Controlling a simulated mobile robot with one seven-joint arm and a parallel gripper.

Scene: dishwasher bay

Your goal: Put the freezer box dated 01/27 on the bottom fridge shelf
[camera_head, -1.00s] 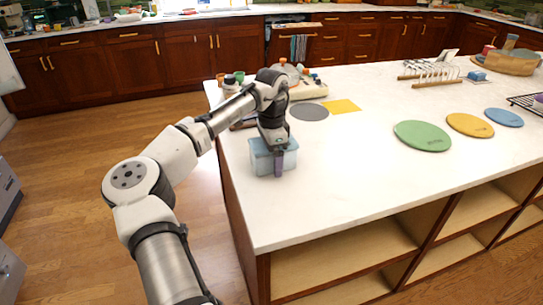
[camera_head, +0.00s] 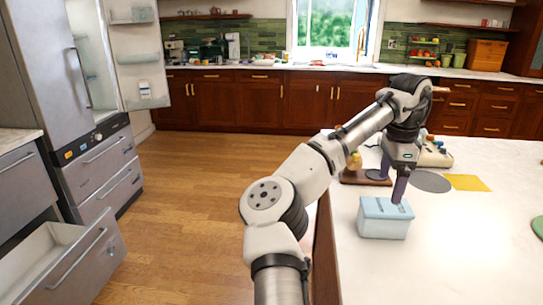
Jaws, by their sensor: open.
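A pale blue lidded freezer box (camera_head: 383,222) stands upright on the white island top near its left edge. There are faint marks on its lid, but no date is readable. My gripper (camera_head: 399,200) is open, pointing down at the box's lid. One finger shows against the right part of the lid; the other is hidden, so I cannot tell whether they touch the box. The fridge (camera_head: 62,75) stands at the far left with a door (camera_head: 140,62) swung open. Its inside shows only as a narrow strip, and the bottom shelf cannot be made out.
A grey drawer (camera_head: 52,262) is pulled out at the lower left. Wooden floor (camera_head: 190,220) lies clear between fridge and island (camera_head: 470,250). A grey disc (camera_head: 428,181) and yellow square (camera_head: 468,183) lie beyond the box. A white container (camera_head: 145,90) sits in the fridge door.

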